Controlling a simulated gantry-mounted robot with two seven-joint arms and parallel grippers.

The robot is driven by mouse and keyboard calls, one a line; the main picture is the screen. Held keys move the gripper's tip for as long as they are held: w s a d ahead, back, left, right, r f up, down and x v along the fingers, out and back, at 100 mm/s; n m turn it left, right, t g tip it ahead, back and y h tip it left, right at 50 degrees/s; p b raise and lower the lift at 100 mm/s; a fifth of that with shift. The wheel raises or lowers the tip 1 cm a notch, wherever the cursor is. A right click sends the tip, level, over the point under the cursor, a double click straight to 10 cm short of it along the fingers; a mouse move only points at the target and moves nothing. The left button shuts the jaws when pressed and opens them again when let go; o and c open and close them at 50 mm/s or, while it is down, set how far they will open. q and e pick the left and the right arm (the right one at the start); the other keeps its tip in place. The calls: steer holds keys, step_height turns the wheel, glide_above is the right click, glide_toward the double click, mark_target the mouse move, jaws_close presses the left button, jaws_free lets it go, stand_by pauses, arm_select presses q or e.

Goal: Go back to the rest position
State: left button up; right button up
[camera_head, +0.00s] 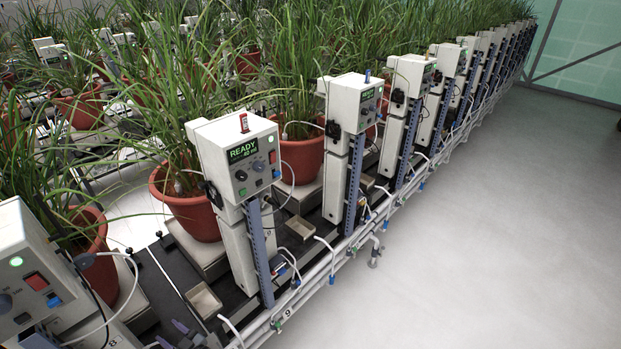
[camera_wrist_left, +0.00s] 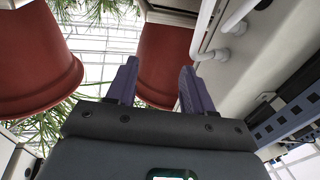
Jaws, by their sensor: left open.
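My left gripper (camera_head: 172,335) shows at the bottom edge of the head view, low beside the weighing units, with its purple-grey fingertips apart. In the left wrist view the two fingers of the left gripper (camera_wrist_left: 158,88) stand apart with nothing held between them. A red pot (camera_wrist_left: 155,62) shows behind the gap, and I cannot tell how far off it is. My right gripper is in neither view.
A white unit reading READY (camera_head: 238,160) stands by a potted plant (camera_head: 190,210). Another unit with a green light (camera_head: 25,275) is at the left edge. White pipes (camera_head: 320,270) run along the row. The grey floor (camera_head: 480,220) at right is clear.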

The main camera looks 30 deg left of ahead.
arm_select(q)
steer(key=w+a+r+m+t, duration=0.2)
steer(key=a+r+m+t, duration=0.2)
steer(key=a+r+t, duration=0.3)
steer(key=w+a+r+m+t+h, duration=0.2)
steer(key=w+r+m+t+h, duration=0.1)
steer(key=w+r+m+h, duration=0.15)
steer(key=w+d+r+m+t+h, duration=0.1)
steer(key=w+d+r+m+h, duration=0.25)
steer(key=w+d+h, duration=0.35)
steer(key=s+d+f+m+g+h, duration=0.1)
steer(key=s+d+m+h, duration=0.15)
steer(key=d, duration=0.95)
steer(key=s+d+f+m+g+h, duration=0.1)
steer(key=s+d+m+g+h, duration=0.15)
steer(key=d, duration=0.95)
steer(key=s+d+r+m+g+h, duration=0.2)
steer(key=s+d+m+g+h, duration=0.15)
steer(key=s+d, duration=1.15)
step_height(320, 180, up, 38)
steer(key=w+y+p, duration=0.1)
steer(key=p, duration=3.6)
steer(key=shift+w+a+f, duration=0.15)
